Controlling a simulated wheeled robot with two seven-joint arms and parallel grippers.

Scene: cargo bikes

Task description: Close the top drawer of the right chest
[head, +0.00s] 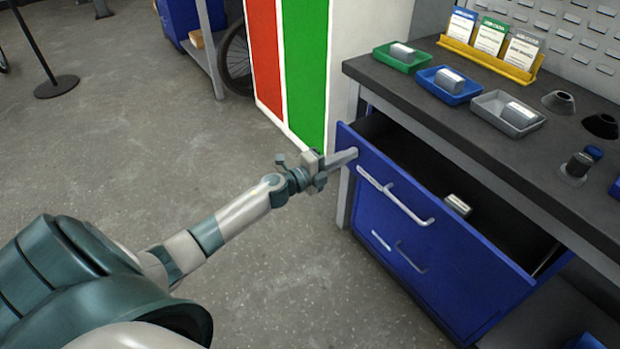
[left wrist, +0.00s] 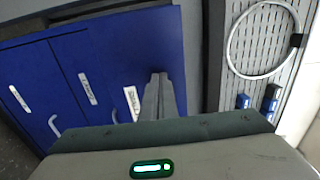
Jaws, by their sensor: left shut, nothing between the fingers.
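The blue chest (head: 390,260) stands under the dark workbench, and its top drawer (head: 440,222) is pulled open. A small metallic part (head: 457,205) lies inside the drawer. The drawer front has a silver handle (head: 397,200). My left gripper (head: 352,154) is shut and empty, its fingertips at the upper left corner of the drawer front; I cannot tell whether they touch. In the left wrist view the shut fingers (left wrist: 159,95) point at blue fronts (left wrist: 95,75) with labels and handles. My right gripper is not in view.
The workbench (head: 440,115) holds green, blue and grey trays, a yellow card holder (head: 490,60) and dark cone-shaped parts. A red, green and white panel (head: 300,70) stands behind my left gripper.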

